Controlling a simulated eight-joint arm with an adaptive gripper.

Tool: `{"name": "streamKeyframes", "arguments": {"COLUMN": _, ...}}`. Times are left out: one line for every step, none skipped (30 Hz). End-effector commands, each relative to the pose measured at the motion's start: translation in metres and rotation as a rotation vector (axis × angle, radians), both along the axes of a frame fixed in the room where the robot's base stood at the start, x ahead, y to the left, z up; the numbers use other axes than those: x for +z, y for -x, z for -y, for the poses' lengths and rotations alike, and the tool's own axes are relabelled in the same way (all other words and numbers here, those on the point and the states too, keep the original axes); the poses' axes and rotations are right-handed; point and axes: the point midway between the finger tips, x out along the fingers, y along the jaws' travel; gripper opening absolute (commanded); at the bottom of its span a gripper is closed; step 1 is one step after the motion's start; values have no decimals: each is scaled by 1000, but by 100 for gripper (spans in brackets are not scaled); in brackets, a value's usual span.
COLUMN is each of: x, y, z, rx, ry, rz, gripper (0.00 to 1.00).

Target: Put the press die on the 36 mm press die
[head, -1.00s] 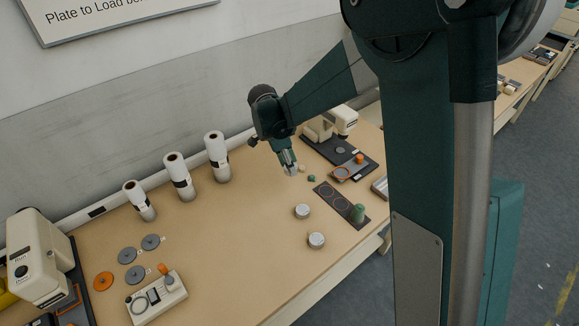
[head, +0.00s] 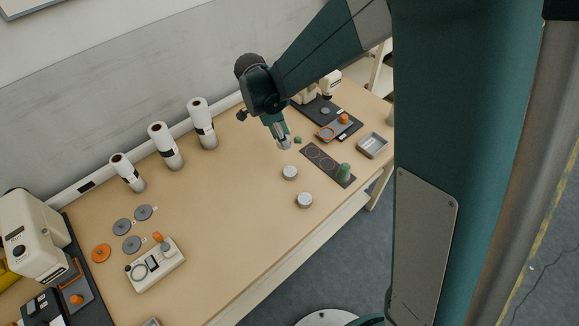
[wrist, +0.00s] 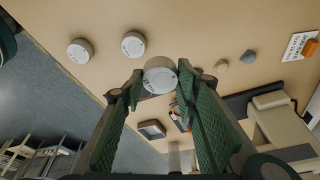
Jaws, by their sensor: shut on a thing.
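My gripper (head: 283,144) is shut on a round pale metal press die (wrist: 160,77). It holds the die level between its fingertips, with the top face and dark marks showing in the wrist view. In the head view the die is small and hard to separate from the fingertips. Two similar silver dies (head: 290,172) (head: 305,200) stand apart on the table, nearer the front edge than my gripper. They also show in the wrist view (wrist: 133,44) (wrist: 80,50). Their size marks are too small to read, so I cannot tell which is the 36 mm press die.
White rolls (head: 203,124) stand at the back. The table middle is clear.

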Motion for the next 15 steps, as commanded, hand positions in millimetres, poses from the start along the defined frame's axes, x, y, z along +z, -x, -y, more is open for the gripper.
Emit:
{"name": "streamKeyframes", "arguments": {"x": 6, "y": 11, "z": 5, "rx": -6, "ry": 0, "rz": 0, "gripper": 13}}
{"name": "streamKeyframes", "arguments": {"x": 7, "y": 16, "z": 8, "rx": -10, "ry": 0, "rz": 0, "gripper": 13}}
{"name": "streamKeyframes", "arguments": {"x": 9, "y": 23, "z": 11, "rx": -16, "ry": 0, "rz": 0, "gripper": 13}}
{"name": "streamKeyframes", "arguments": {"x": 10, "y": 27, "z": 14, "rx": -20, "ry": 0, "rz": 0, "gripper": 13}}
{"name": "streamKeyframes", "arguments": {"x": 10, "y": 32, "z": 16, "rx": -24, "ry": 0, "rz": 0, "gripper": 13}}
{"name": "streamKeyframes", "arguments": {"x": 11, "y": 38, "z": 19, "rx": -28, "ry": 0, "rz": 0, "gripper": 13}}
{"name": "streamKeyframes", "arguments": {"x": 12, "y": 41, "z": 21, "rx": -31, "ry": 0, "rz": 0, "gripper": 13}}
{"name": "streamKeyframes", "arguments": {"x": 12, "y": 44, "z": 22, "rx": -33, "ry": 0, "rz": 1, "gripper": 13}}
{"name": "streamKeyframes", "arguments": {"x": 13, "y": 47, "z": 23, "rx": -35, "ry": 0, "rz": 0, "gripper": 13}}
{"name": "streamKeyframes", "arguments": {"x": 13, "y": 48, "z": 24, "rx": -37, "ry": 0, "rz": 0, "gripper": 13}}
{"name": "streamKeyframes", "arguments": {"x": 13, "y": 50, "z": 25, "rx": -38, "ry": 0, "rz": 0, "gripper": 13}}
{"name": "streamKeyframes", "arguments": {"x": 13, "y": 51, "z": 26, "rx": -39, "ry": 0, "rz": 0, "gripper": 13}}
{"name": "streamKeyframes", "arguments": {"x": 13, "y": 51, "z": 26, "rx": -39, "ry": 0, "rz": 0, "gripper": 13}}
{"name": "streamKeyframes", "arguments": {"x": 13, "y": 52, "z": 26, "rx": -40, "ry": 0, "rz": 1, "gripper": 13}}
{"name": "streamKeyframes", "arguments": {"x": 13, "y": 52, "z": 26, "rx": -41, "ry": 0, "rz": 0, "gripper": 13}}
